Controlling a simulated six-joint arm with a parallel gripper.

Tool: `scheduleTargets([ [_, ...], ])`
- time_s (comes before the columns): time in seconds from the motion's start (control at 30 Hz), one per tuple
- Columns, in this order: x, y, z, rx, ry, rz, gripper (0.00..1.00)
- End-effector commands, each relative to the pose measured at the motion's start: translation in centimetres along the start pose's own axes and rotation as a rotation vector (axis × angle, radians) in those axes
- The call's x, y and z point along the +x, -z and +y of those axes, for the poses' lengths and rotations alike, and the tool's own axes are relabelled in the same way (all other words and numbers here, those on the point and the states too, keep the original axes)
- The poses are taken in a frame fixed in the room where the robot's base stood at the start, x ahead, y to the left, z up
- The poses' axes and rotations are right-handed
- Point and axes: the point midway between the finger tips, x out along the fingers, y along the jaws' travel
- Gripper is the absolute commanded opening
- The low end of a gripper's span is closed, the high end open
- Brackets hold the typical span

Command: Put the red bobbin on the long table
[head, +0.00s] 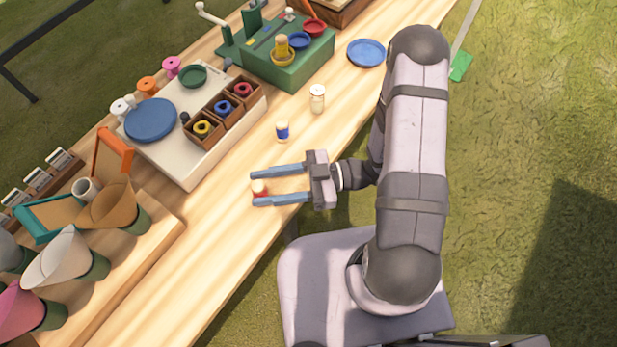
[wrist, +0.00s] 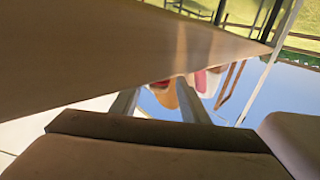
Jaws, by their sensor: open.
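The red bobbin (head: 259,191), with a cream top, appears to stand on the long table (head: 245,240) near its front edge. My gripper (head: 252,188) reaches in from the right, its two blue-grey fingers open. The red bobbin shows between the fingertips, nearer the lower one; I cannot tell whether it touches. In the wrist view my fingers (wrist: 155,102) are apart, with red and orange shapes beyond them that I cannot identify surely.
A blue bobbin (head: 282,132) and a cream bobbin (head: 317,98) stand behind my gripper. A pale board (head: 180,165) with a blue plate and wooden boxes lies further back. Cones (head: 110,207) stand at the left. Bare table lies left of and below my gripper.

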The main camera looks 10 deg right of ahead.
Motion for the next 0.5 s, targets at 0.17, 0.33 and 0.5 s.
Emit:
scheduleTargets([
  [0.17,-2.8,-0.2,0.2,-0.004,-0.007,-0.002,0.41],
  [0.33,-5.7,-0.2,0.1,-0.004,-0.006,-0.003,0.41],
  [0.5,-8.2,-0.2,0.1,-0.004,-0.004,-0.004,0.41],
])
